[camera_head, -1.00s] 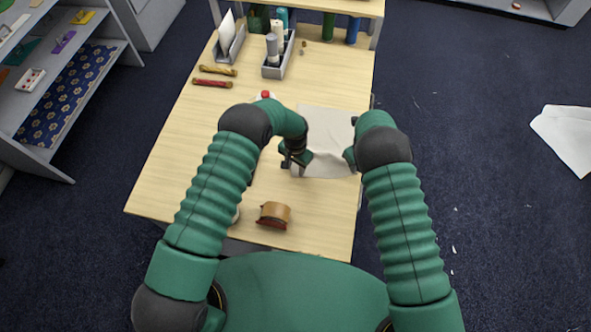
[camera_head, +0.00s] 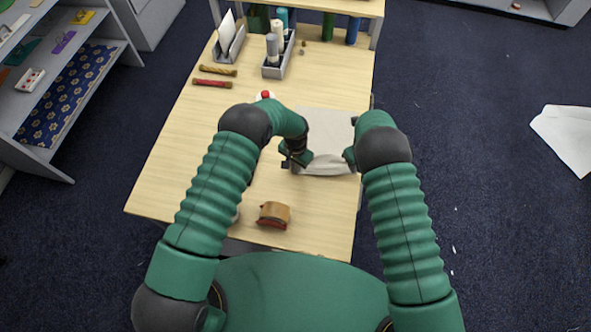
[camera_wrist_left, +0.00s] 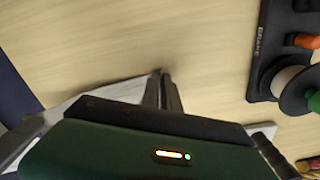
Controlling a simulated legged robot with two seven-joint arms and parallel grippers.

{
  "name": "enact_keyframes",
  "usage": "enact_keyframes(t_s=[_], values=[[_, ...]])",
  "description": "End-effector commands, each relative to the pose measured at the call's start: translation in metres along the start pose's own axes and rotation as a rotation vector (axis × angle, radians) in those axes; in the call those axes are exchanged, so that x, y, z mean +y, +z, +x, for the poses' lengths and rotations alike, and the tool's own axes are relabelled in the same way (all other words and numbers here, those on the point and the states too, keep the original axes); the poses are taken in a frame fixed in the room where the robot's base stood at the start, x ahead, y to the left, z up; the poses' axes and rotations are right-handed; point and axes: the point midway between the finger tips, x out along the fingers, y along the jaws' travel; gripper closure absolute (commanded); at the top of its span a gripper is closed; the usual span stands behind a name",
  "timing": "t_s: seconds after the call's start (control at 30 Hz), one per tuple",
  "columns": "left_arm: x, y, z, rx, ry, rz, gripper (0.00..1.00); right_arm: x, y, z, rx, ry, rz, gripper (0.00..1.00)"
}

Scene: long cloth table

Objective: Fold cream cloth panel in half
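The cream cloth panel (camera_head: 326,125) lies on the table between my two hands. Its near edge forms a paler raised band with a shadowed crease behind it. My left gripper (camera_head: 294,160) is at the cloth's near left corner. In the left wrist view its fingers (camera_wrist_left: 164,82) are close together, with the cloth (camera_wrist_left: 125,90) running up to them, so they appear shut on the corner. My right gripper (camera_head: 350,156) is at the near right corner; its fingertips are mostly hidden, so its grip cannot be made out.
Red (camera_head: 212,83) and tan (camera_head: 218,70) rolls lie at the left. Grey holders (camera_head: 279,60) stand at the back. A black rack with spools (camera_wrist_left: 285,70) shows in the left wrist view.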

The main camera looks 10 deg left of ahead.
Motion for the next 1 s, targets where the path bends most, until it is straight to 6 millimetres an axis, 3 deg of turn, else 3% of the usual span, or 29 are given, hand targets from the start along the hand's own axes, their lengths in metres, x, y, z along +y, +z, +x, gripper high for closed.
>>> enact_keyframes(t_s=[0.27, 0.53, 0.87, 1.0], values=[[-0.002, 0.002, -0.001, -0.004, -0.002, 0.0, 1.0, -0.002, -0.001, 0.0, 0.001, -0.002, 0.001, 1.0], [-0.001, 0.001, -0.044, -0.001, -0.003, 0.0, 1.0, -0.001, -0.001, 0.0, 0.001, -0.003, 0.001, 1.0], [-0.001, 0.001, -0.05, -0.002, -0.001, 0.0, 1.0, -0.001, -0.001, -0.001, 0.001, -0.002, 0.0, 1.0], [0.0, 0.002, -0.065, 0.003, -0.006, 0.014, 1.0, 0.0, -0.002, -0.015, -0.005, -0.008, -0.008, 1.0]])
